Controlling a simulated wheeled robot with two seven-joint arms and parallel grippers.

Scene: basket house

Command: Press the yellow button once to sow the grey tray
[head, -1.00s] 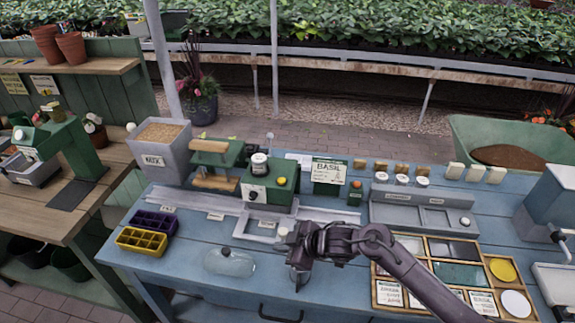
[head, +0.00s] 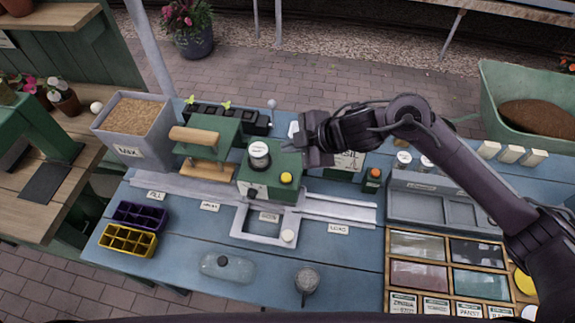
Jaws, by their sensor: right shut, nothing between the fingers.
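The yellow button (head: 286,178) sits on the front right of the green sowing box (head: 262,183), which has a jar of seeds (head: 259,155) on top. My right gripper (head: 314,158) is shut and empty. It appears in the picture just above and right of the button, near the box's back right corner; its height above the box is hard to judge. A grey frame (head: 240,222) on the rail sticks out in front of the box, by the SOW label. I cannot make out a separate grey tray in it. My left gripper is out of view.
Purple (head: 138,215) and yellow (head: 128,240) cell trays lie at the left. A green press with wooden handles (head: 208,150) stands left of the box. A sign, partly hidden, stands behind my right gripper. A clear dome and small metal can occupy the front.

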